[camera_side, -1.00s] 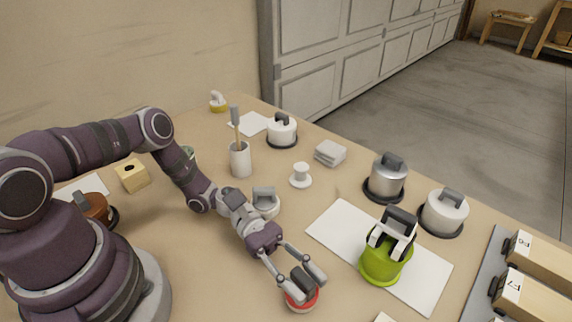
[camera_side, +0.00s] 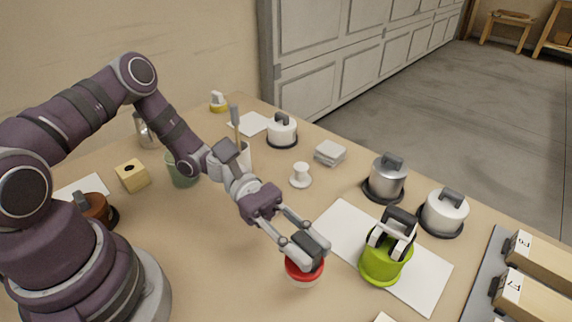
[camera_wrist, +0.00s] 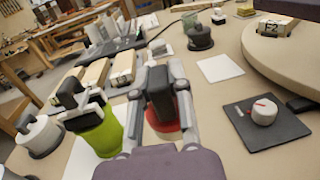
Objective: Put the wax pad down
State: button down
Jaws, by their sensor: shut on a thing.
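The wax pad (camera_side: 304,269) is a round red piece with a dark grip block on top and a pale underside. My gripper (camera_side: 308,245) is shut on its dark block, one finger on each side. The pad is held upright or nearly so, apparently a little above the bench top, in front of the green pot. In the wrist view the dark block of the wax pad (camera_wrist: 160,92) sits between the fingers of my gripper (camera_wrist: 158,82), with the red rim below. Its underside and the bench directly beneath are mostly hidden.
A green pot (camera_side: 384,262) with a dark handle stands on a white sheet (camera_side: 338,228), close to the right. Silver (camera_side: 388,180) and white (camera_side: 443,214) lidded pots stand beyond. In the wrist view a dark plate with a knob (camera_wrist: 256,133) lies right. Bare bench lies left of the pad.

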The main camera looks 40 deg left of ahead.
jog(key=w+a+r+n+t+y, duration=0.2)
jog(key=w+n+t, duration=0.2)
jog(key=w+t, duration=0.25)
jog(key=w+a+r+n+t+y, duration=0.1)
jog(key=w+n+t, duration=0.35)
jog(key=w, duration=0.35)
jog(key=w+a+r+n+t+y, duration=0.2)
jog(key=w+a+n+t+y, duration=0.25)
jog(key=a+y, duration=0.3)
jog(key=w+a+r+n+t+y, duration=0.1)
jog(key=w+a+n+t+y, duration=0.4)
jog(key=a, duration=0.3)
jog(key=s+a+r+n+g+y, duration=0.1)
jog(key=s+a+n+g+y, duration=0.25)
jog(key=a+n+y, duration=0.35)
jog(key=s+a+r+n+g+y, duration=0.2)
jog(key=s+a+n+g+y, duration=0.15)
jog(key=a+y, duration=0.45)
jog(key=s+a+r+n+g+y, duration=0.1)
jog(key=s+a+n+g+y, duration=0.25)
jog(key=a, duration=0.65)
jog(key=shift+n+g+y, duration=0.3)
jog(key=shift+g, duration=0.3)
jog(key=f, duration=1.7)
jog(key=shift+w+a+f, duration=0.25)
jog(key=shift+f, duration=0.05)
jog(key=shift+f, duration=0.15)
